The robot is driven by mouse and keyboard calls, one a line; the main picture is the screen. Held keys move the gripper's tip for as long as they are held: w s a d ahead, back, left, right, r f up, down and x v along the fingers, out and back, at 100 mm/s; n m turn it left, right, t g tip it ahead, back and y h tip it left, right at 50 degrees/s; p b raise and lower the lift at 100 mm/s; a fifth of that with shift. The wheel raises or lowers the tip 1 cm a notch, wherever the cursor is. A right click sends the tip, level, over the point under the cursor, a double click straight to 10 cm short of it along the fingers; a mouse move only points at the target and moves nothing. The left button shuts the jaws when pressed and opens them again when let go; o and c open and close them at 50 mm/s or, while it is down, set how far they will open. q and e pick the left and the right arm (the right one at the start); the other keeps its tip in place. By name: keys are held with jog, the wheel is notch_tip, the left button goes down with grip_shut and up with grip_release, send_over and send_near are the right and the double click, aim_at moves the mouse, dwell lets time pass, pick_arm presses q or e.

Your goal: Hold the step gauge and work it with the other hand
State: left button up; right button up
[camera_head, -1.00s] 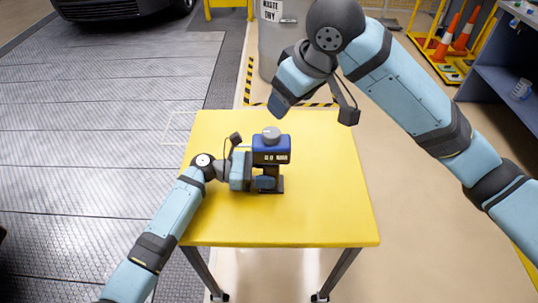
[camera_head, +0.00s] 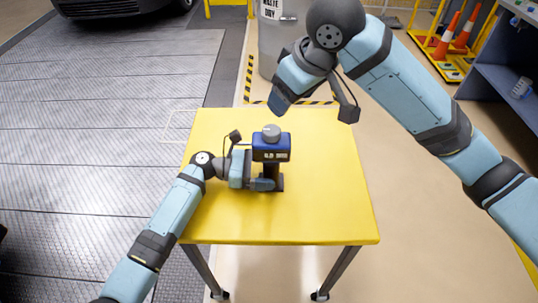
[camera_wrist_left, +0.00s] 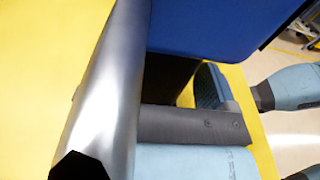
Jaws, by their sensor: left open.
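The step gauge (camera_head: 271,149) stands upright on the yellow table, a blue box with a small display, a grey knob (camera_head: 271,133) on top and a dark post and foot below. My left gripper (camera_head: 263,184) is open, low at the post on the box's left. In the left wrist view, the gauge's blue body (camera_wrist_left: 215,25) fills the top, with the black post (camera_wrist_left: 170,80) beneath it and one finger (camera_wrist_left: 210,86) beside the post. Contact cannot be told. My right gripper (camera_head: 279,103) hangs above the table's far edge, apart from the gauge; its jaw opening is unclear.
The yellow table (camera_head: 320,210) is otherwise bare, with free room right of and in front of the gauge. A grey waste bin (camera_head: 278,40) stands behind it. Orange cones (camera_head: 462,30) and a blue-grey shelf (camera_head: 500,70) are at the right.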

pick_arm(q)
jog(key=a, duration=0.8)
jog(key=a+r, duration=0.1)
jog(key=a, duration=0.3)
jog(key=shift+s+d, duration=0.1)
